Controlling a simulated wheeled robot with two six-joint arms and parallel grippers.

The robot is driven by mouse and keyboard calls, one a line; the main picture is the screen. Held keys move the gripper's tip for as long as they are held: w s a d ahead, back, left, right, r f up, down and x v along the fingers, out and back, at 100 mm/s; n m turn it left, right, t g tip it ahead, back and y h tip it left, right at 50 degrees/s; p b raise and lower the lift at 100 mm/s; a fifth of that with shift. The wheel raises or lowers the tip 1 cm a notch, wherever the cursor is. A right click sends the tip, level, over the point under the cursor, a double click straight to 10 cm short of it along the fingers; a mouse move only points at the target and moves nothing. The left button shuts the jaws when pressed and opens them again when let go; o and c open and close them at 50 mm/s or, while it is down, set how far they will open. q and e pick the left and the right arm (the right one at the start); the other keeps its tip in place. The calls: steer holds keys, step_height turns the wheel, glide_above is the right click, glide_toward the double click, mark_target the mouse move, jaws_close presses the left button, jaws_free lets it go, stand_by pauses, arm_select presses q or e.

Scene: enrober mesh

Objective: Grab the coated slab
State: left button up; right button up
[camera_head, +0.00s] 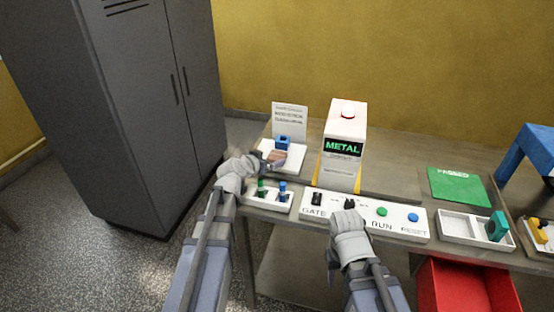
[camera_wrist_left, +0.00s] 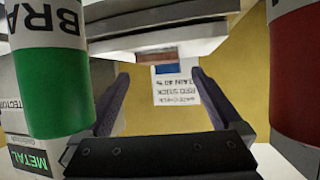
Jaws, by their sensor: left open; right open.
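A small brown slab (camera_head: 277,158) lies on a white tray (camera_head: 294,160) at the back left of the table, beside a blue block (camera_head: 283,142). My right gripper (camera_head: 349,218) is open over the front of the control panel, away from the slab.
A METAL-display machine (camera_head: 343,146) stands right of the tray. The control panel (camera_head: 400,215) and a holder with green and blue pegs (camera_head: 267,202) line the front edge. A large green cylinder (camera_wrist_left: 55,80) and a red one (camera_wrist_left: 294,75) flank the left jaws.

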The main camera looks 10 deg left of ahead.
mark_target(277, 155)
arm_select(q)
steer(key=b+x, duration=0.2)
steer(key=x, duration=0.2)
steer(key=shift+w+d+f, duration=0.1)
steer(key=shift+w+f, duration=0.2)
steer(key=shift+r, duration=0.1)
steer(key=shift+c, duration=0.4)
steer(key=c, duration=1.2)
steer(key=shift+r, duration=0.15)
jaws_close()
step_height(277, 155, up, 10)
steer(key=p, duration=1)
